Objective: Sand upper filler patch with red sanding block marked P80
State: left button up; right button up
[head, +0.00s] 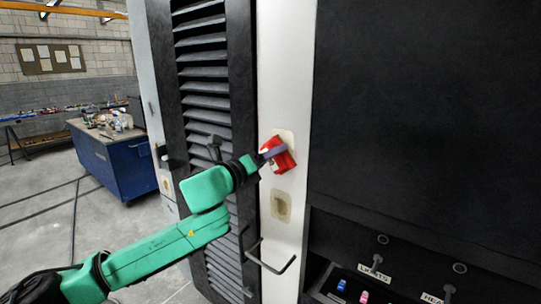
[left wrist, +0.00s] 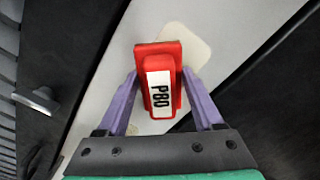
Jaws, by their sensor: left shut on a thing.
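My left gripper (head: 266,154) is shut on the red sanding block (head: 283,155), which sits between its purple fingers. In the left wrist view the block (left wrist: 157,62) shows a white label reading P80. The block is at the upper filler patch (head: 286,136), a cream patch on the white panel, and covers part of it. The patch also shows behind the block in the left wrist view (left wrist: 190,45). Whether the block touches the patch I cannot tell. The lower filler patch (head: 282,204), beige with a darker middle, is below on the same panel. My right gripper is not in view.
A black louvred panel (head: 205,85) stands left of the white panel, and a large dark panel (head: 425,110) stands right. A bent handle (head: 270,262) sticks out below the lower patch. A shelf with labelled switches (head: 375,274) is at lower right. A blue workbench (head: 118,160) stands behind.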

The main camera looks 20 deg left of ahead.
aim_at(275, 143)
pick_arm(q)
notch_tip(275, 143, up, 2)
jog(key=shift+r+p, duration=0.1)
jog(key=shift+p, duration=0.25)
jog(key=shift+a+r, duration=0.1)
jog(key=shift+r, duration=2.5)
jog(key=shift+c, duration=0.6)
jog(key=shift+f, duration=0.2)
jog(key=shift+f+b, duration=1.2)
jog(key=shift+f, duration=0.8)
notch_tip(275, 143, down, 7)
jog(key=b, duration=0.3)
jog(key=shift+b, duration=0.4)
